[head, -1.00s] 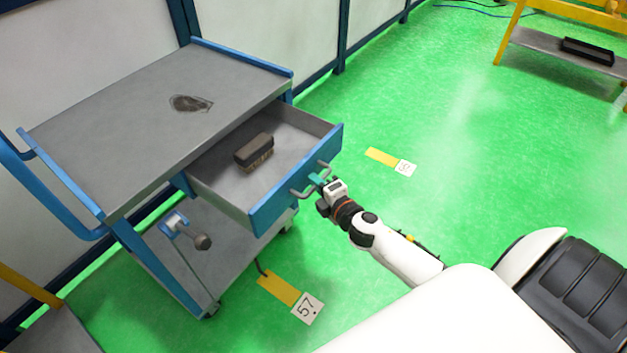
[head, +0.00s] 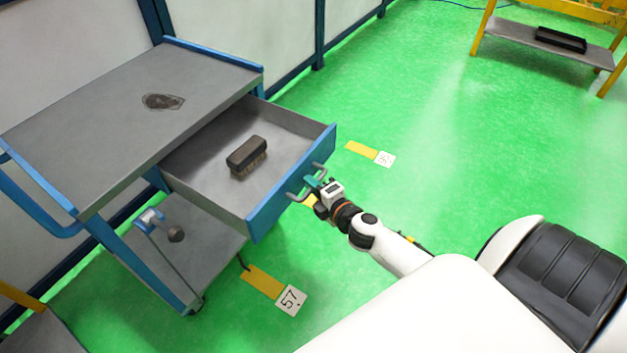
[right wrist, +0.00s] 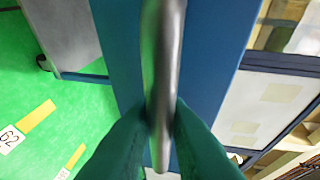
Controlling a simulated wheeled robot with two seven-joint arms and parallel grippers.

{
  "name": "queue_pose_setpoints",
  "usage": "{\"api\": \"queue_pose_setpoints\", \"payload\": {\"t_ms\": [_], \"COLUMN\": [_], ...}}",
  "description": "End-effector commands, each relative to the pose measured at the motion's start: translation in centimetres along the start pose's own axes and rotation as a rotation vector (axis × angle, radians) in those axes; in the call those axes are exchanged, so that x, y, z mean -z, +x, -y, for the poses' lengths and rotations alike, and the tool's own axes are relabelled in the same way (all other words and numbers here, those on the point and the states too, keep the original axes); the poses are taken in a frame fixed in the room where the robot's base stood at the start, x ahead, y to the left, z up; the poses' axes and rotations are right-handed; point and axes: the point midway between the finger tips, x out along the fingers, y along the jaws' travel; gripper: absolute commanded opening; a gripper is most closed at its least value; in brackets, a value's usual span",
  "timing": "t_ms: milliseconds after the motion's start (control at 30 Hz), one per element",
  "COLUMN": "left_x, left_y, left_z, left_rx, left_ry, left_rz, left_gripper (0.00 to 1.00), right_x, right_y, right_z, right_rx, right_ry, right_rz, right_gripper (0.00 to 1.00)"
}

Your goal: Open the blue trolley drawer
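The blue trolley (head: 110,100) stands at the left in the head view with its drawer (head: 290,185) pulled well out. The drawer's grey inside shows, with a dark brush (head: 247,155) lying in it. My right gripper (head: 312,184) is at the metal handle (head: 298,193) on the blue drawer front. In the right wrist view its green fingers (right wrist: 160,135) lie on both sides of the handle bar (right wrist: 165,80) and close on it. My left gripper is not in view.
A dark patch (head: 162,101) marks the trolley top. Yellow floor strips with number cards (head: 291,300) lie on the green floor. A yellow-framed bench (head: 545,48) with a black tray (head: 560,39) stands far right.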

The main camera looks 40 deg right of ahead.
Motion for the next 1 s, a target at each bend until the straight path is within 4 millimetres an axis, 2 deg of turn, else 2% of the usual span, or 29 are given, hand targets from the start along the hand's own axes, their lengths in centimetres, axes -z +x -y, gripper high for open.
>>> {"api": "queue_pose_setpoints", "payload": {"t_ms": [33, 100, 467, 567, 800, 1000], "left_x": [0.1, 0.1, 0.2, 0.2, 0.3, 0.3], "left_y": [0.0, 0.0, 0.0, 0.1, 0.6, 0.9], "left_z": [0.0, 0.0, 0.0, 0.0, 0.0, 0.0], "left_rx": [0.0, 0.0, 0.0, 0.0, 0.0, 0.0], "left_ry": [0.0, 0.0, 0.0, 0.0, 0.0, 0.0], "left_rz": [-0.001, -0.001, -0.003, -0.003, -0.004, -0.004], "left_gripper": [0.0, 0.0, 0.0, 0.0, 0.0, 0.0], "right_x": [0.0, 0.0, 0.0, 0.0, -0.1, -0.1], "right_y": [0.0, 0.0, -0.5, -1.8, -7.0, -10.5], "right_z": [0.0, 0.0, -0.1, -0.1, -0.3, -0.2], "right_rx": [-0.001, 0.0, 0.0, -0.002, -0.004, -0.003], "right_ry": [0.0, 0.0, 0.0, 0.001, 0.001, 0.001], "right_rz": [0.0, 0.0, 0.0, 0.0, 0.001, 0.0], "right_gripper": [0.24, 0.34, 0.34, 0.34, 0.34, 0.34]}}
